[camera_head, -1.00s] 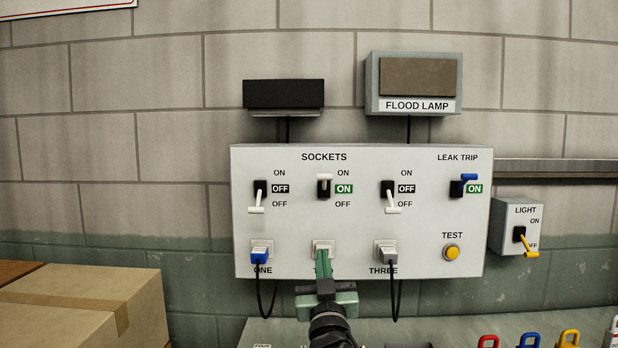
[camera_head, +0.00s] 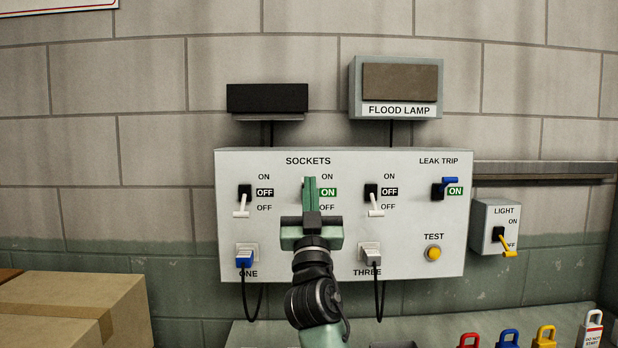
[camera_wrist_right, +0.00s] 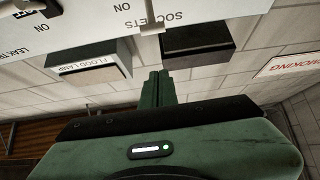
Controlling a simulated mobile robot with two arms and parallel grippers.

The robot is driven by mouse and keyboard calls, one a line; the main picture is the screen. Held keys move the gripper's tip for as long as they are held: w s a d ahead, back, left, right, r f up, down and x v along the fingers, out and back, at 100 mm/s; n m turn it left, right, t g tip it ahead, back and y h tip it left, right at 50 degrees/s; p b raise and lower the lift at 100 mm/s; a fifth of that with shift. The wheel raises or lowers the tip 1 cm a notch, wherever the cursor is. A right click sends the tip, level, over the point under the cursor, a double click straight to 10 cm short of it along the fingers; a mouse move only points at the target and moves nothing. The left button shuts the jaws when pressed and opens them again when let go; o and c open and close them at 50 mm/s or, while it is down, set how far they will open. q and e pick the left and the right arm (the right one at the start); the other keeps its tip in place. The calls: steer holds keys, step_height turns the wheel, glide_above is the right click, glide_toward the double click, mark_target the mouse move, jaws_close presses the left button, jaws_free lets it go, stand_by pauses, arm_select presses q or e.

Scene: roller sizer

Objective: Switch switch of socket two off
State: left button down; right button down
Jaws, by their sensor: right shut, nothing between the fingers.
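The panel (camera_head: 350,262) on the wall has three socket switches in a row. The switch of socket two is mostly hidden behind my right gripper (camera_head: 310,181); its sign (camera_head: 328,192) shows green ON. In the right wrist view, upside down, a white lever (camera_wrist_right: 151,28) stands out from the panel near the word SOCKETS. My right gripper's green fingers (camera_wrist_right: 157,77) are shut and empty close to that lever; I cannot tell whether they touch it. Switches one (camera_head: 241,204) and three (camera_head: 374,202) have levers down at OFF. My left gripper is out of view.
The leak trip switch (camera_head: 444,188) has its blue lever up at ON. A yellow test button (camera_head: 433,253), a light switch box (camera_head: 493,223) and a flood lamp box (camera_head: 402,83) are nearby. Cardboard boxes (camera_head: 80,300) stand at lower left; coloured padlocks (camera_head: 508,338) at lower right.

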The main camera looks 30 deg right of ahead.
steer(key=w+d, duration=0.3)
steer(key=w, duration=0.2)
steer(key=shift+w+d+r+p, duration=0.3)
steer(key=shift+w+p, duration=0.05)
steer(key=shift+p, duration=0.1)
